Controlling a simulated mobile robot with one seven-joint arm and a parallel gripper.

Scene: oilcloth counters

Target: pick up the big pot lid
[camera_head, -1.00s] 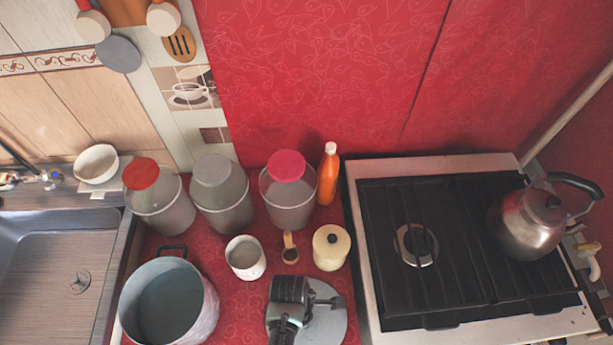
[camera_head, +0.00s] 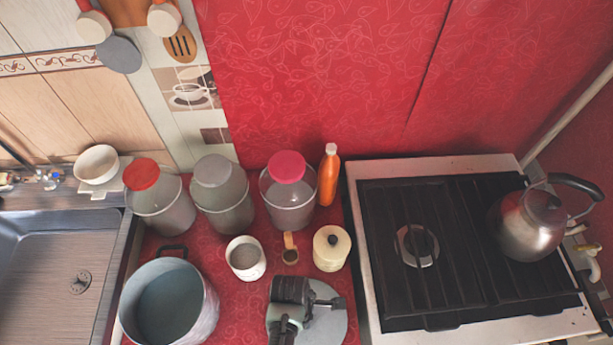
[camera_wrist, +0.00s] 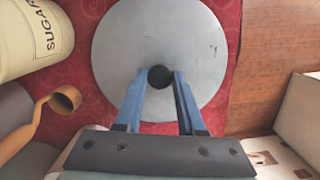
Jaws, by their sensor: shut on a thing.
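The big pot lid is a round grey metal disc (camera_head: 330,325) lying low over the red counter, at the bottom middle of the head view. It fills the upper middle of the wrist view (camera_wrist: 205,50), with a dark round knob (camera_wrist: 160,77) at its centre. My gripper (camera_wrist: 159,80) is shut on the knob, one blue finger on each side. In the head view, my gripper and wrist cover the lid's left part. I cannot tell whether the lid touches the counter. The big pot (camera_head: 205,305) stands open, left of the lid.
A cream sugar tin (camera_head: 331,250), a small wooden-handled scoop (camera_head: 290,250) and a white mug (camera_head: 245,260) stand just behind the lid. Several lidded jars and an orange bottle (camera_head: 328,175) line the wall. The stove (camera_head: 440,312) with a kettle (camera_head: 530,230) is right; the sink (camera_head: 45,270) is left.

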